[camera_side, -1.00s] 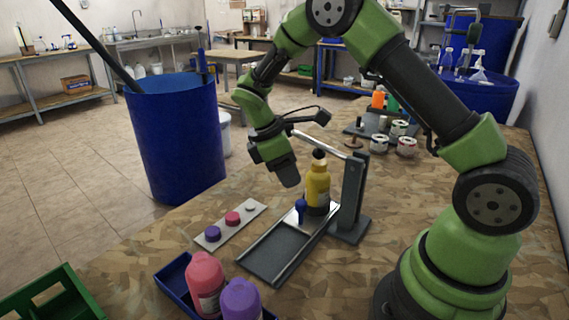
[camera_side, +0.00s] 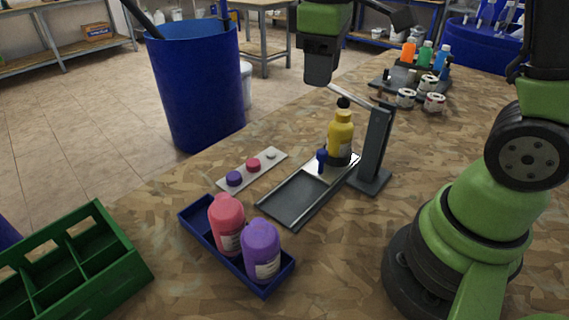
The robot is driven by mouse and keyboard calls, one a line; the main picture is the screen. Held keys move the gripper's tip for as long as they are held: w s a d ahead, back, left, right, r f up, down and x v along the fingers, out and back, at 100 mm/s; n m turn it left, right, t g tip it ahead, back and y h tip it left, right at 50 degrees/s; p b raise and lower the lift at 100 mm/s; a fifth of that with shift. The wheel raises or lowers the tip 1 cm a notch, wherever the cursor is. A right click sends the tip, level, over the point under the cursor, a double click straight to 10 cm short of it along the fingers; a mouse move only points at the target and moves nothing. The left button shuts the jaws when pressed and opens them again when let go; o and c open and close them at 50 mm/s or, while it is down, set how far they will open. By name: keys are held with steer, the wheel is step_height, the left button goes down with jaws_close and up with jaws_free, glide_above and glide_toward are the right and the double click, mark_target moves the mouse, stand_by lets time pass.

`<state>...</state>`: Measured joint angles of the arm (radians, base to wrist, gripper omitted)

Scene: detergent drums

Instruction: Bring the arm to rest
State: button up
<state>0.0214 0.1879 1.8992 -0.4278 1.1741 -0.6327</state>
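My gripper (camera_side: 319,82) points down in the air at the top of the view, above and behind the yellow bottle. Its fingers are too small and dark to tell whether they are open or shut. The yellow bottle (camera_side: 341,132) with a black cap (camera_side: 343,102) stands upright at the far end of the grey tray fixture (camera_side: 290,204), beside its dark post (camera_side: 375,145). My gripper appears clear of the bottle. A pink bottle (camera_side: 226,222) and a purple bottle (camera_side: 261,248) stand in a blue tray (camera_side: 192,214).
A white strip (camera_side: 262,172) holds a purple cap (camera_side: 234,178) and a pink cap (camera_side: 253,164). A green crate (camera_side: 100,290) is at the lower left. A blue drum (camera_side: 197,90) stands behind. Small bottles and white jars (camera_side: 405,98) sit at the back right.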

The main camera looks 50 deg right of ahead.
steer(key=s+a+r+m+t+y, duration=0.1)
steer(key=s+a+r+m+t, duration=0.1)
steer(key=s, duration=0.4)
steer(key=s+a+r+m+t+y, duration=0.2)
steer(key=s+a+r+m+t, duration=0.1)
steer(key=s+m, duration=0.3)
steer(key=shift+s+r+t, duration=0.3)
steer(key=shift+t, duration=0.5)
